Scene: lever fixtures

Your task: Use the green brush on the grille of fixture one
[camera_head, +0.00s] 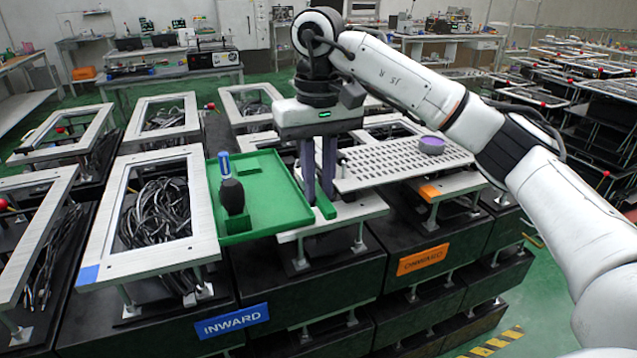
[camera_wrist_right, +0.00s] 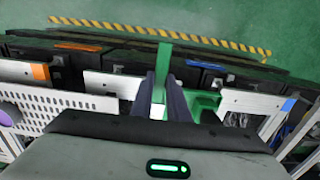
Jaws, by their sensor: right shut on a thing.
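My right gripper (camera_head: 318,196) points down between the green tray and the grille, with its fingers shut on the green brush (camera_head: 325,206). In the right wrist view the brush's green bar (camera_wrist_right: 164,62) sticks out between the dark fingers (camera_wrist_right: 165,98). Its bristles cannot be made out. The grille (camera_head: 395,168), a pale plate with rows of slots, lies just right of the gripper and also shows at left in the wrist view (camera_wrist_right: 58,108). The brush is beside the grille, over or near a bare pale plate (camera_head: 350,212). I cannot tell whether it touches that plate. My left gripper is out of view.
A purple round thing (camera_head: 432,146) sits on the grille's far part. The green tray (camera_head: 285,205) holds a black upright thing (camera_head: 232,196) and a blue-handled one (camera_head: 225,164). Open frames with black cables (camera_head: 160,212) stand left. Blue (camera_head: 232,321) and orange (camera_head: 423,259) labels mark the fronts.

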